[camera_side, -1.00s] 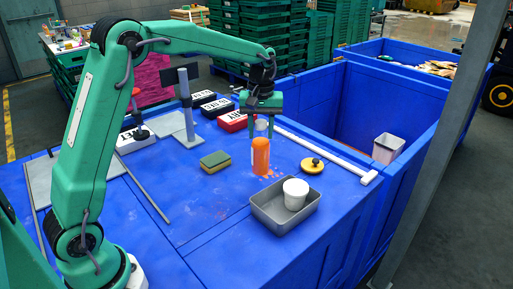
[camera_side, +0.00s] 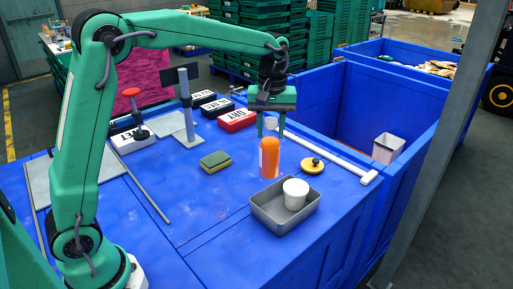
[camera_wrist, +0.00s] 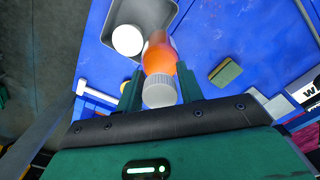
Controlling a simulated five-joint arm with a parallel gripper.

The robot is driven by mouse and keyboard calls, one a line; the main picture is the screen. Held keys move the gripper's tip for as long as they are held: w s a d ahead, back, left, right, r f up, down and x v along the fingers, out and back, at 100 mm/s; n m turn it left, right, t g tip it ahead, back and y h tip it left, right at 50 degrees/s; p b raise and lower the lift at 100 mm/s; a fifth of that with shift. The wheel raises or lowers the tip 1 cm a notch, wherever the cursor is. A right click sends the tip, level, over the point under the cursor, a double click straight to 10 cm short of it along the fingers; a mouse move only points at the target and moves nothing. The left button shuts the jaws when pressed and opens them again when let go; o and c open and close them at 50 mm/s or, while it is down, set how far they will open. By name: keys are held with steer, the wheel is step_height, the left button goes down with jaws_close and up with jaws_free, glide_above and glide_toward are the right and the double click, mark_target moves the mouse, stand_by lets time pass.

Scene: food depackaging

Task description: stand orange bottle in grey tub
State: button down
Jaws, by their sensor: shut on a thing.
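The orange bottle (camera_side: 270,158) with a pale cap stands upright in the side view, just behind the grey tub. My gripper (camera_side: 269,130) points down and is shut on the bottle's upper part. In the wrist view the bottle (camera_wrist: 160,55) sits between the fingers, its ribbed cap towards the camera. Whether its base touches the table is hard to tell. The grey tub (camera_side: 266,217) is a shallow rectangular tray in front of the bottle. A white cup (camera_side: 295,194) stands inside it towards the right; the left part is bare.
A green and yellow sponge (camera_side: 215,161) lies to the left. A white bar (camera_side: 335,158) runs along the table edge beside a deep blue bin (camera_side: 365,105). Labelled blocks stand behind.

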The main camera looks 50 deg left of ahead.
steer(key=s+d, duration=1)
steer(key=d, duration=0.4)
steer(key=w+a+f, duration=0.6)
steer(key=a, duration=0.2)
steer(key=shift+w+f, duration=0.15)
steer(key=shift+w, duration=0.25)
steer(key=shift+f, duration=2.15)
steer(key=c, duration=0.9)
jaws_free()
